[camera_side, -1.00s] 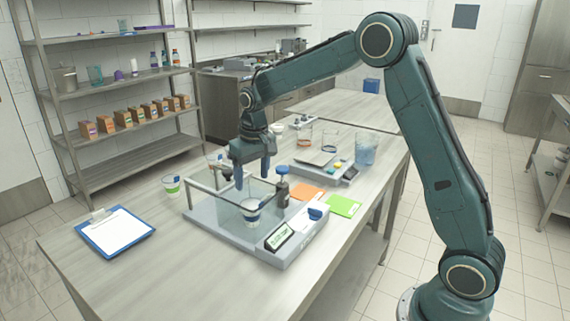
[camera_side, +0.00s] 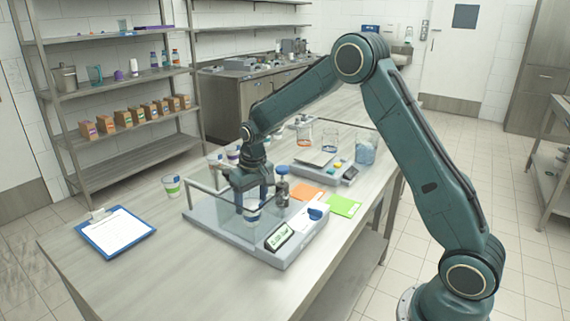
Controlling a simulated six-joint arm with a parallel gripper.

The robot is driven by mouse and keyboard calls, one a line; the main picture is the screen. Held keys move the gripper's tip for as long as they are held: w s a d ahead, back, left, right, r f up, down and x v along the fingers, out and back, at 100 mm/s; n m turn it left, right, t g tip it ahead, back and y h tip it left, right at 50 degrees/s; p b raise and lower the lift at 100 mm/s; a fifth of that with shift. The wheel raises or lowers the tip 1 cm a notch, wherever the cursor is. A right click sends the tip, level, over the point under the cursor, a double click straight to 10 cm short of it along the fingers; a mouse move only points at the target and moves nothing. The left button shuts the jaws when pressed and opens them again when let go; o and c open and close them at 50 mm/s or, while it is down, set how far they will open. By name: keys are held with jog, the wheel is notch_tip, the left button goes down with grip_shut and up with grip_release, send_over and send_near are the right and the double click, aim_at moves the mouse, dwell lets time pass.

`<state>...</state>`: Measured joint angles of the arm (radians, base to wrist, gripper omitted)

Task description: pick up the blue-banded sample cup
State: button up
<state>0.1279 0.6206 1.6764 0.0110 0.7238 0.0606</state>
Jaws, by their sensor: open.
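The blue-banded sample cup (camera_side: 252,216) stands upright in the clear-walled bay of the grey filler machine (camera_side: 232,238). My gripper (camera_side: 251,203) is low over the bay, pointing down. Its fingers are open, one on either side of the cup's upper part. The fingers and the clear panel partly hide the cup, and I cannot tell whether they touch it. A green-banded cup (camera_side: 172,187) stands on the table left of the machine. A purple-banded cup (camera_side: 233,153) and another cup (camera_side: 215,160) stand behind my gripper.
A dark nozzle post (camera_side: 282,186) stands close right of my gripper, and a grey rail (camera_side: 205,188) runs on its left. Orange (camera_side: 307,192) and green (camera_side: 344,206) cards, a scale (camera_side: 322,164), beakers (camera_side: 365,151) and a clipboard (camera_side: 115,232) are around. The front table is clear.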

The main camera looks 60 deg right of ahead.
aim_at(252, 204)
jog(key=shift+w+d+f, duration=0.1)
jog(key=shift+w+f, duration=0.05)
jog(key=shift+f, duration=0.8)
jog(key=shift+w+f, duration=0.1)
jog(key=shift+f, duration=0.85)
jog(key=shift+c, duration=0.5)
jog(key=c, duration=0.6)
